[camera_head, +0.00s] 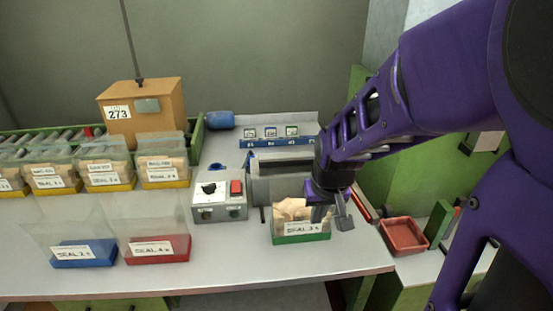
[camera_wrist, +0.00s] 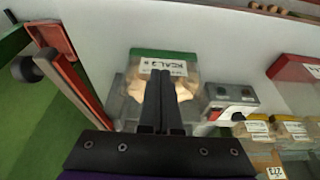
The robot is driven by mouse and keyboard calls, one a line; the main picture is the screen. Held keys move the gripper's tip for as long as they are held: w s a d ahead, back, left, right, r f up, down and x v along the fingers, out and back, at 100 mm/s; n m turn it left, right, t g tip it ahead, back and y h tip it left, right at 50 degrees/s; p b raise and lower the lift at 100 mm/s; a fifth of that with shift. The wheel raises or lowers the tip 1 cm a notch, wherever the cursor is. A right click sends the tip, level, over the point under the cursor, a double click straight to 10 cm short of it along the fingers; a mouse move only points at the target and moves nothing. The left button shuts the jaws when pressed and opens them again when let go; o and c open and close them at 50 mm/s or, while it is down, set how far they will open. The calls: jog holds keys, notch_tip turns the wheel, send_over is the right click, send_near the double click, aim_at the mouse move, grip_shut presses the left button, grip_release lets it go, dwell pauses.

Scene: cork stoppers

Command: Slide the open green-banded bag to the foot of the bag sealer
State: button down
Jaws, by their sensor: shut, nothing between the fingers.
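The green-banded bag (camera_head: 301,238) stands at the front right of the bench, clear-sided, with tan corks inside and a label. It also shows in the wrist view (camera_wrist: 165,56), partly hidden by my fingers. The bag sealer (camera_head: 219,208), a grey box with a black knob and a red switch joined to a grey bar, stands behind and left of the bag. Its box shows in the wrist view (camera_wrist: 229,98). My gripper (camera_head: 336,218) is shut and empty, pointing down at the bag's right end. I cannot tell whether the fingers touch the bag.
A blue-banded bag (camera_head: 84,253) and a red-banded bag (camera_head: 158,249) stand empty at left. Several yellow-banded bags (camera_head: 163,173) line the back left, before a cardboard box (camera_head: 142,113). A red tray (camera_head: 403,236) lies right of the bench. The bench between the red-banded and green-banded bags is clear.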

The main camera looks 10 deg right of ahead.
jog(key=shift+g, duration=0.3)
jog(key=b+x, duration=0.1)
jog(key=x, duration=0.2)
jog(key=s+x, duration=0.1)
jog(key=x, duration=0.3)
jog(key=b+x, duration=0.1)
jog(key=x, duration=0.3)
jog(key=shift+s+a+f+b, duration=0.3)
jog(key=shift+s+a+b, duration=0.05)
jog(key=w, duration=0.2)
jog(key=shift+w+r, duration=0.1)
jog(key=shift+w, duration=1)
jog(key=w, duration=0.8)
jog(key=shift+a, duration=0.15)
jog(key=shift+s, duration=0.1)
